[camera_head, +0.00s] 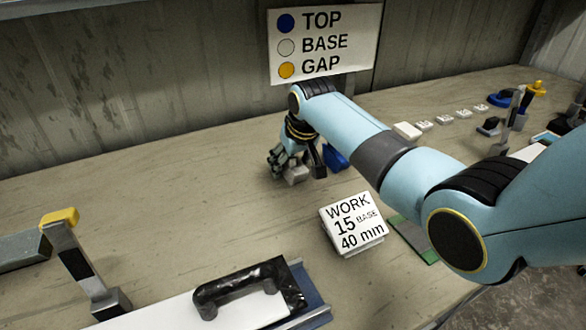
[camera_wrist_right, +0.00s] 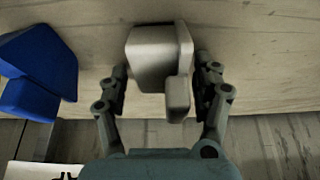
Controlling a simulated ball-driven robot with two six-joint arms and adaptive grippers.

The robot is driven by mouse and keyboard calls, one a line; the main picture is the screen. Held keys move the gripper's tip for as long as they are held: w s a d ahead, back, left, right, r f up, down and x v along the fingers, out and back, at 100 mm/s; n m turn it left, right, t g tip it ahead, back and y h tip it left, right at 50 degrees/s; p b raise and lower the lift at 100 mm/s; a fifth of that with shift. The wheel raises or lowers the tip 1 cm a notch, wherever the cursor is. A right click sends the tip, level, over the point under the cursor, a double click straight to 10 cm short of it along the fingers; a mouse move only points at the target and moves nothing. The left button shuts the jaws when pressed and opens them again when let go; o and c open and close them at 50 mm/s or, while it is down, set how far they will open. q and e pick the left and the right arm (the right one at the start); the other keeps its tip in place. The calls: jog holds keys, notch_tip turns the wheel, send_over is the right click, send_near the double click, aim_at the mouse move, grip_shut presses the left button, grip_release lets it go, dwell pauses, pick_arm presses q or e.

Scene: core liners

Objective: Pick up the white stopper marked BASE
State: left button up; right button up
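The white stopper (camera_wrist_right: 158,55) is a pale block with a smaller tab (camera_wrist_right: 178,98) at its near side. It lies on the bench. My right gripper (camera_wrist_right: 161,85) is open, with one finger on each side of the stopper and narrow gaps that seem to remain. In the head view the right gripper (camera_head: 295,165) is low over the bench, and the white stopper (camera_head: 296,174) shows partly between its fingers. No BASE marking can be read on the stopper. My left gripper is not in view.
A blue stopper (camera_wrist_right: 40,65) lies close by; it also shows in the head view (camera_head: 335,157). A WORK card (camera_head: 352,224) stands nearer. A sign (camera_head: 322,42) lists TOP blue, BASE white, GAP yellow. The bench left of the gripper is clear.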

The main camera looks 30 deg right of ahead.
jog(key=c, duration=1)
jog(key=shift+r, duration=0.1)
